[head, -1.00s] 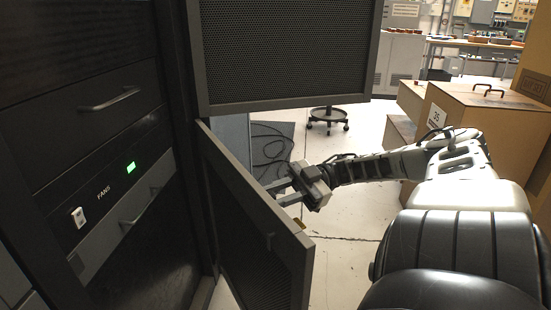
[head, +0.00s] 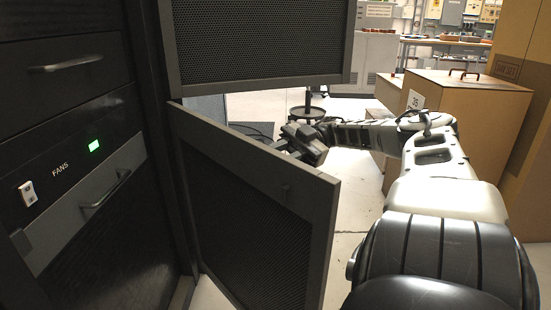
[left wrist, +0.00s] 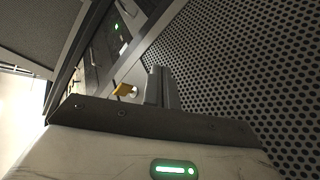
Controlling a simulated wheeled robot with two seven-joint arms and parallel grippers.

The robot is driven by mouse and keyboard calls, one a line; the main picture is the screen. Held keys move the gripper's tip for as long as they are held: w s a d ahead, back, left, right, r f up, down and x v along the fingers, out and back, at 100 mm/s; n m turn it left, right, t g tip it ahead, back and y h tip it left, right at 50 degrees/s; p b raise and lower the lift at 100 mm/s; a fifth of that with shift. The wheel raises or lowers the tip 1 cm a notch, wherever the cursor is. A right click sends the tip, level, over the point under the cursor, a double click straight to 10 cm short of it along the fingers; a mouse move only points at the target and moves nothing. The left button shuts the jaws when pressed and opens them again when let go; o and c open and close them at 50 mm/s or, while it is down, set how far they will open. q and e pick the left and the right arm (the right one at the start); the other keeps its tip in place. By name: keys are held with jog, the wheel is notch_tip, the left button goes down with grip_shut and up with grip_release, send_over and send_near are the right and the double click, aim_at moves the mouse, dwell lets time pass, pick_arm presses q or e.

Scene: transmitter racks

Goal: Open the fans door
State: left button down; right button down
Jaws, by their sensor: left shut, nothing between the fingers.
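The fans door (head: 250,215) is a dark framed mesh door, hinged at its left on the rack and standing well open. It swings out beside the FANS panel (head: 65,165), which has a small green lit display. My left gripper (head: 285,146) is shut and empty at the door's far side, just above its top edge; its fingertips are partly hidden. In the left wrist view the shut fingers (left wrist: 160,88) are beside dark mesh (left wrist: 240,60), with a small yellow part (left wrist: 124,90) next to them. I cannot tell whether they touch the door. My right gripper is not in view.
Another mesh door (head: 265,40) hangs open above the fans door. Cardboard boxes (head: 465,115) stand at the right, close to my arm. A round-based stand (head: 308,110) is behind the gripper. Some pale floor is clear beyond the door's free edge.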

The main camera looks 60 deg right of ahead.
aim_at(279, 156)
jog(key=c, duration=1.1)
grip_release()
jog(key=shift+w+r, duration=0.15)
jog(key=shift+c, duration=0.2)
